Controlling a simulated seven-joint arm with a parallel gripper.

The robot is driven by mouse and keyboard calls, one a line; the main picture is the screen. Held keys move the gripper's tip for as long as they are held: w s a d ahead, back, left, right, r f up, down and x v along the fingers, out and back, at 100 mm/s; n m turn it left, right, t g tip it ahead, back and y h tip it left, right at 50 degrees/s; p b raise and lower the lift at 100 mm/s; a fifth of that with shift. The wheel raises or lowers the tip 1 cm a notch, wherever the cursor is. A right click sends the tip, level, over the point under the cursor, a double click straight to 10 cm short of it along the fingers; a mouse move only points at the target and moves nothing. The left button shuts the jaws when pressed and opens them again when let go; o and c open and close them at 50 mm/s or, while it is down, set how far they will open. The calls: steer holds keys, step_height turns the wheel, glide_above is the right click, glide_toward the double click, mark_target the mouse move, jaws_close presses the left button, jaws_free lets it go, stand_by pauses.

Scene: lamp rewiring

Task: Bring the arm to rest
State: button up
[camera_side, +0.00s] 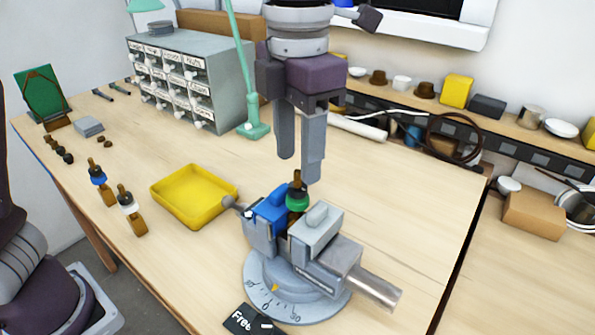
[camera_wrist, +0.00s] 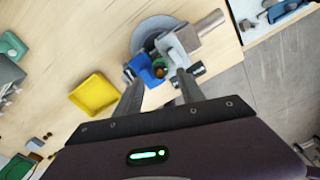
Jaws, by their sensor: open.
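My gripper (camera_side: 302,168) hangs pointing down above the vise, with its two fingers apart and nothing between them. In the wrist view my gripper (camera_wrist: 158,92) shows its fingers on either side of the vise jaws. The grey vise (camera_side: 325,262) stands on a round, marked base, with one blue jaw and one grey jaw. A brown lamp part with a green ring (camera_side: 298,201) stands upright between the jaws, below my fingertips. It also shows from above in the wrist view (camera_wrist: 159,69). Its lower end is hidden by the jaws.
A yellow tray (camera_side: 194,196) lies empty left of the vise. Two similar parts, with a blue ring (camera_side: 98,177) and a white ring (camera_side: 128,203), stand at the left. A drawer cabinet (camera_side: 190,78) and green lamp (camera_side: 252,130) stand behind. A black label (camera_side: 245,320) lies in front.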

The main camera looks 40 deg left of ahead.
step_height(320, 180, up, 3)
steer(key=shift+f, duration=0.15)
steer(key=shift+a, duration=0.2)
steer(key=s+a+r+m+t+h, duration=0.2)
steer(key=s+a+m, duration=0.5)
steer(key=a+m, duration=0.5)
steer(key=s+a+f+m+t+y, duration=0.1)
steer(key=s+f+m, duration=0.3)
steer(key=m, duration=0.6)
steer(key=s+a+f+m+t+y, duration=0.1)
steer(key=s+a+f+m+t, duration=0.1)
steer(key=s+m, duration=0.4)
steer(key=a+f+m, duration=0.1)
steer(key=m, duration=0.2)
steer(key=shift+s+f+m+t, duration=0.3)
steer(key=shift+s+f+m, duration=0.05)
steer(key=shift+s+m, duration=0.05)
